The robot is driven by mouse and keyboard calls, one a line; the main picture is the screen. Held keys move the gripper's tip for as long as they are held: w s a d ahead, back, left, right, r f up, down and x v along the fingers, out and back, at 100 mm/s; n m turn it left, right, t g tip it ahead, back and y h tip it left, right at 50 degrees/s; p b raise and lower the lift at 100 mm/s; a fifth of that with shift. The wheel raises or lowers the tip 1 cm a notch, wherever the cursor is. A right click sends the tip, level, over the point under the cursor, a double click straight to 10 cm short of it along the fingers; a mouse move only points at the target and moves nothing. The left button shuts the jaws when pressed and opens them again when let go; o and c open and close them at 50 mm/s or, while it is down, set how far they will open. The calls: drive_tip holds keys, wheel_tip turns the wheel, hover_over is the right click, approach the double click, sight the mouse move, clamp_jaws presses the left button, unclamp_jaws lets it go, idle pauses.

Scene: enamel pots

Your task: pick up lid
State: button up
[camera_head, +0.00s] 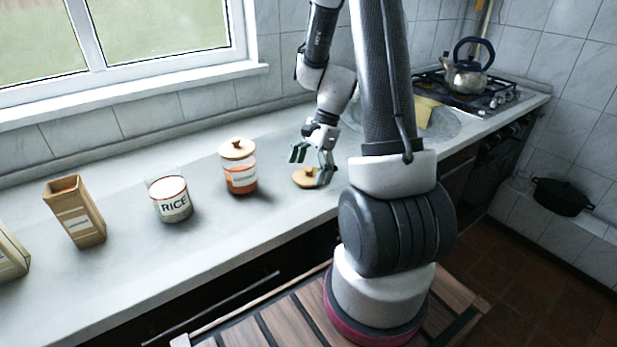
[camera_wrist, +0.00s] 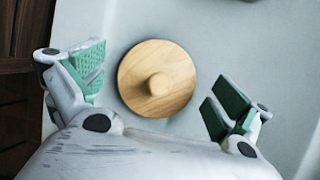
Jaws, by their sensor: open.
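A round wooden lid (camera_head: 303,178) with a small knob lies on the counter, to the right of a jar. In the wrist view the lid (camera_wrist: 172,68) lies flat, knob up, between and slightly beyond my fingers. My gripper (camera_head: 312,160) is just above the lid, pointing down. In the wrist view my gripper (camera_wrist: 160,88) is open, with green pads on both sides of the lid and apart from it. A second wooden lid (camera_head: 237,148) sits on the glass jar (camera_head: 241,176) with orange-brown contents.
A white RICE canister (camera_head: 170,199) without a wooden lid and a carton (camera_head: 76,212) stand to the left on the counter (camera_head: 150,265). A sink (camera_head: 440,124) and a stove with a kettle (camera_head: 468,70) are to the right. The counter front is clear.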

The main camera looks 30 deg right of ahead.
drive_tip(key=c, duration=1)
